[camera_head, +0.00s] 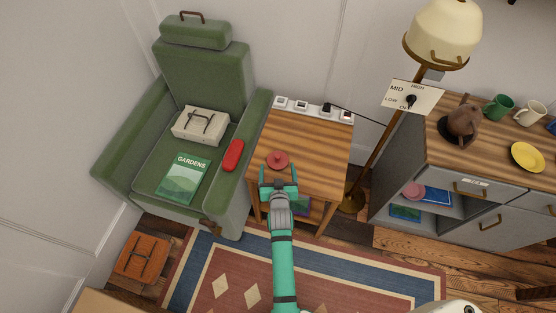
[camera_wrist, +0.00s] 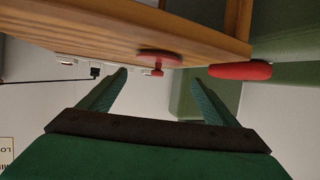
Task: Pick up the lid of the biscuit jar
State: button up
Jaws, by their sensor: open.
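The red lid (camera_head: 277,159), a round disc with a small knob, lies knob up on the wooden side table (camera_head: 318,150). I see no jar under it. In the wrist view, which is upside down, the lid (camera_wrist: 158,57) hangs from the top with its knob between and beyond my fingertips. My gripper (camera_head: 279,174) is open and empty at the table's near edge, just short of the lid and apart from it. The open fingers also show in the wrist view (camera_wrist: 160,78), one on each side of the knob.
A green armchair (camera_head: 117,165) stands left of the table, with a red object (camera_head: 233,155) on its arm. A power strip (camera_head: 315,109) runs along the table's back edge. A floor lamp (camera_head: 381,145) and grey cabinet (camera_head: 390,170) stand right. The tabletop around the lid is clear.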

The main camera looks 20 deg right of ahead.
aim_at(278, 158)
jog(key=shift+d+x, duration=0.2)
jog(key=shift+x, duration=3.65)
jog(key=shift+r, duration=0.1)
jog(key=c, duration=0.8)
jog(key=shift+c, duration=1.4)
jog(key=shift+s+d, duration=0.1)
jog(key=shift+c, duration=0.3)
